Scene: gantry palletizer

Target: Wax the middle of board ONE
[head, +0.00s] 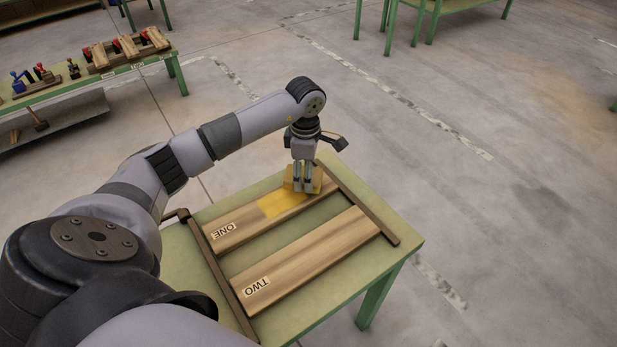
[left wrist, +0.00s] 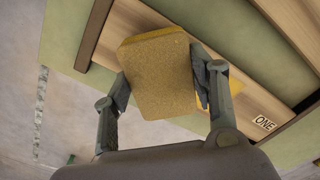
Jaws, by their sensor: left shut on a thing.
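Board ONE (head: 235,228) lies on the green table, its label at the left end. A yellow waxed patch (head: 277,203) covers part of its middle. My left gripper (head: 303,186) is shut on a yellow wax block (head: 317,180), over the board just right of the patch. In the left wrist view the block (left wrist: 157,75) sits between the two fingers, with board ONE (left wrist: 258,103) and some yellow behind it. I cannot tell whether the block touches the board. Board TWO (head: 310,258) lies parallel, nearer, with bare wood. My right gripper is not in view.
The green table (head: 300,322) has dark wooden rails (head: 222,279) at both ends of the boards. Another green bench (head: 130,69) at the upper left holds clamps and wood pieces. Open concrete floor lies to the right.

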